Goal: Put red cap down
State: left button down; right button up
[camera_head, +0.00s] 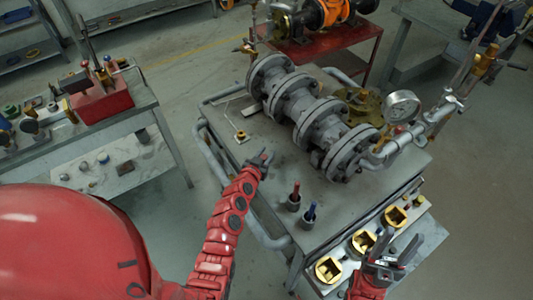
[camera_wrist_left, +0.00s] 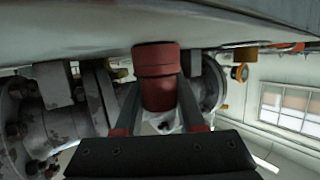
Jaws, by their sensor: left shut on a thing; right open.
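The red cap (camera_wrist_left: 158,78) is a short red cylinder between the fingers of my left gripper in the left wrist view. One end of it meets the grey bench top (camera_wrist_left: 70,28), which shows upside down there; whether it touches or hovers just off it, I cannot tell.
Two dark cups, one with a red-tipped tool (camera_head: 294,196) and one with a blue-tipped tool (camera_head: 309,215), stand right of my left gripper. Brass sockets (camera_head: 361,242) line the front shelf. A pressure gauge (camera_head: 402,107) rises at right. Bench space left of the valve is mostly clear.

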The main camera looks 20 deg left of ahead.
pick_arm(q)
jog(key=shift+f, duration=0.1)
jog(key=c, duration=0.5)
grip_release()
